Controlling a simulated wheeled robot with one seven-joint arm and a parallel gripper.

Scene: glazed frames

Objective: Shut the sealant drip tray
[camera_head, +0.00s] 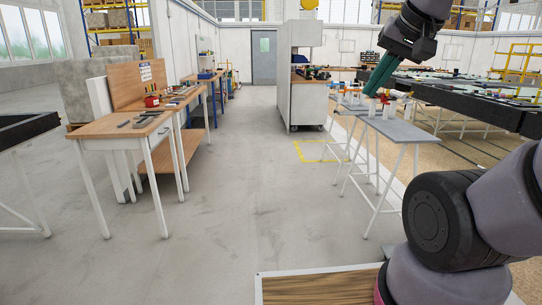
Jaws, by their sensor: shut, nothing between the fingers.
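I cannot pick out the sealant drip tray in the head view, nor tell whether it stands open or shut. My gripper (372,92) is at the upper right, pointing down and to the left. Its teal fingers look closed together and empty. In the picture their tips overlap the small red and white items (386,98) above the grey trestle table (405,128). I cannot tell whether they touch. My large arm joints fill the lower right corner and hide what lies behind them.
A wooden workbench (108,126) with tools stands at the left. A dark-topped stand (22,130) is at the left edge. A tall white cabinet (292,95) stands behind the centre. A long dark-edged table (455,98) runs along the right. The grey floor between is clear.

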